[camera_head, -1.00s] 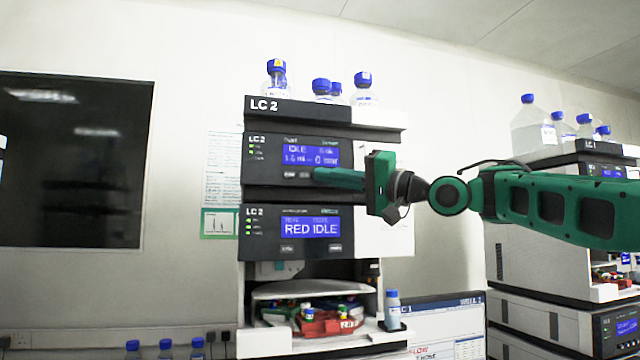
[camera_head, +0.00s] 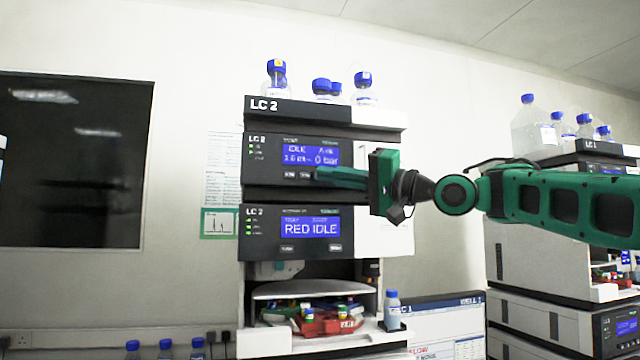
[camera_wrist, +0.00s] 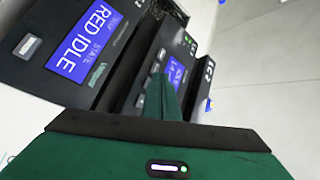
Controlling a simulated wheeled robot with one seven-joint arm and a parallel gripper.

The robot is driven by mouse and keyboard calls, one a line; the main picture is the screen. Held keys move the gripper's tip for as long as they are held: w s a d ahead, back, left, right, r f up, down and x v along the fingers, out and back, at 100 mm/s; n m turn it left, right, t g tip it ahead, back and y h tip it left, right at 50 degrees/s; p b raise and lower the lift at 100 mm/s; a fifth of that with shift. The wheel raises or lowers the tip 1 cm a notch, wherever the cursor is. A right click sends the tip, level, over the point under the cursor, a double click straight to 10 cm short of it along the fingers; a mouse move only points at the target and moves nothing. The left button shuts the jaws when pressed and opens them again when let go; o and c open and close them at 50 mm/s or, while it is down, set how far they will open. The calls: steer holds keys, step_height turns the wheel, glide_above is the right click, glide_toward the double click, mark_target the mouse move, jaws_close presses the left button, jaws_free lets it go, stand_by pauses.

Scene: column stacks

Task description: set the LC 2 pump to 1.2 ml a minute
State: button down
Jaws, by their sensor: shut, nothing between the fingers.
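The LC 2 pump (camera_head: 262,160) is the upper dark module of the LC 2 stack. Its blue display (camera_head: 310,156) reads IDLE, a flow figure that looks like 1.6, and 0 bar. Small buttons (camera_head: 290,175) sit below the display. My gripper (camera_head: 318,174) is shut and empty, its green fingertips at the button row, just right of the visible buttons. Whether they touch the panel I cannot tell. In the wrist view the fingers (camera_wrist: 168,100) point at the pump's front, and its display (camera_wrist: 176,73) is partly hidden behind them.
The module below (camera_head: 262,232) shows RED IDLE on its display. An open bay with red trays (camera_head: 320,322) lies beneath it. Blue-capped bottles (camera_head: 321,88) stand on top of the stack. Another stack, LC 1 (camera_head: 590,150), stands at the right behind my arm.

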steer(key=s, duration=0.2)
steer(key=s+d, duration=0.1)
steer(key=s, duration=0.2)
steer(key=shift+d, duration=0.2)
steer(key=shift+w+f, duration=0.1)
steer(key=shift+w, duration=0.05)
stand_by(2.5)
